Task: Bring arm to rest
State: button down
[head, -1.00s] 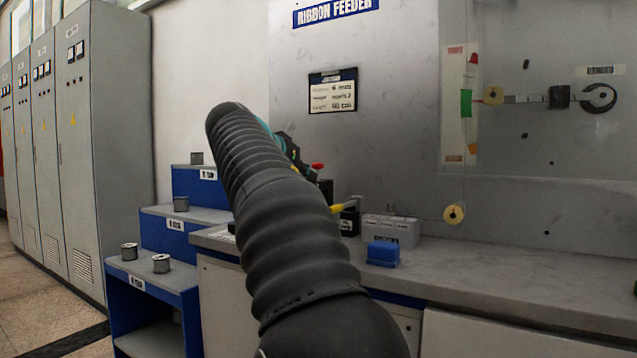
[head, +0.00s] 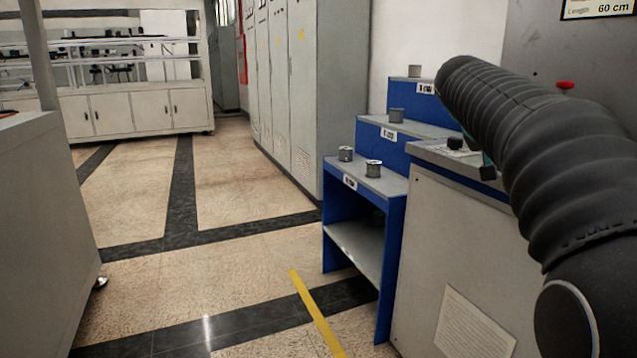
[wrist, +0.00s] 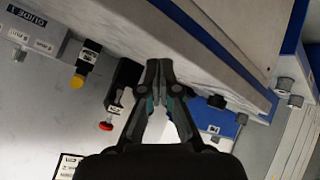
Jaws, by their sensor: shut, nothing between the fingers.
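My gripper (wrist: 160,75) shows in the wrist view with its dark fingers together and nothing between them. The gripper itself is almost wholly hidden there behind the arm. A red knob (head: 565,85) shows just above the sleeve.
A blue stepped rack (head: 345,232) with several grey spools stands left of the bench. Grey cabinets (head: 300,90) stand behind it. A grey bench or cabinet (head: 45,220) is at the left edge. The floor (head: 200,260) between is clear, with dark bands and a yellow strip.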

jog(key=s+a+f+n+y+p, duration=0.1)
jog(key=s+a+f+n+y, duration=0.35)
jog(key=s+a+f, duration=0.8)
jog(key=s+a+f+y+p, duration=0.1)
jog(key=s+a+f+y, duration=0.1)
jog(key=s, duration=0.6)
jog(key=s+a+f+y+p, duration=0.1)
jog(key=s+a+f+y, duration=0.1)
jog(key=s+a+f, duration=0.3)
jog(key=shift+s+a+f+p, duration=0.2)
jog(key=shift+s+f+p, duration=0.15)
jog(key=shift+s+f, duration=1.4)
